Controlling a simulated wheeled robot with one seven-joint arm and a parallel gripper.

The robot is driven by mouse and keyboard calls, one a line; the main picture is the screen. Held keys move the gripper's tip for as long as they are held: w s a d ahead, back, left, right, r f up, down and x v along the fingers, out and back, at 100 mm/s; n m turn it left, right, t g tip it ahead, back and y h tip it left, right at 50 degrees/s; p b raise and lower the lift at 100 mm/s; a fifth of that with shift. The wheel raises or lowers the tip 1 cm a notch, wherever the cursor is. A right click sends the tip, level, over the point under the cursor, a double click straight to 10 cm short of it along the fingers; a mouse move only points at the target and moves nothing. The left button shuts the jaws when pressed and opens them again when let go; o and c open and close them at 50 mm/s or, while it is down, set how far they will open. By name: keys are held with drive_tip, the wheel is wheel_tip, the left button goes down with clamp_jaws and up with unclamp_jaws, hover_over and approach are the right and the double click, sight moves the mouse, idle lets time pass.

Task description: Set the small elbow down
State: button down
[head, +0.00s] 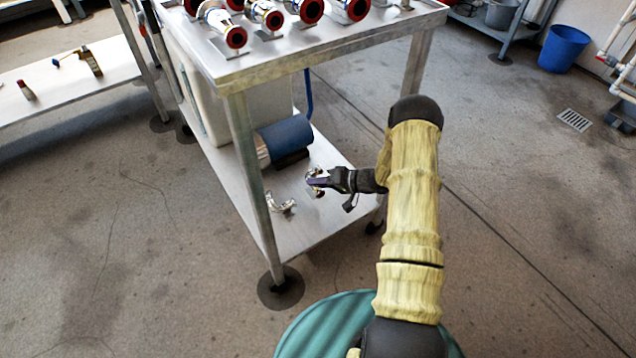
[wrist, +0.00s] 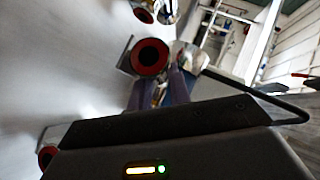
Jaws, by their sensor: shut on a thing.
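The small elbow (head: 312,173) is a shiny silver pipe piece, held in my gripper (head: 317,181) over the cart's lower shelf (head: 308,226). The purple fingers are shut on it and hide part of it. Whether it touches the shelf cannot be told. In the wrist view, a red-ringed silver pipe end (wrist: 150,57) shows at the tips of my gripper (wrist: 157,85); it seems to be the held elbow. A second silver elbow (head: 282,204) lies on the lower shelf, to the left and nearer the front.
A blue cylinder (head: 286,135) lies on the lower shelf behind the gripper, next to a white container (head: 262,100). The upper tabletop (head: 290,58) holds several red-ringed fittings. The front-left cart leg (head: 250,175) stands near. The shelf's front end is bare.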

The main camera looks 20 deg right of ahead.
drive_tip(key=shift+f+b, duration=2.05)
drive_tip(key=shift+f, duration=0.15)
drive_tip(key=shift+f, duration=0.55)
drive_tip(key=c, duration=1.2)
unclamp_jaws()
drive_tip(key=p+v, duration=0.4)
drive_tip(key=v, duration=0.2)
drive_tip(key=shift+s+d+r, duration=0.1)
drive_tip(key=shift+r, duration=0.2)
drive_tip(key=shift+s+d, duration=0.3)
drive_tip(key=shift+d, duration=0.15)
drive_tip(key=shift+r, duration=0.1)
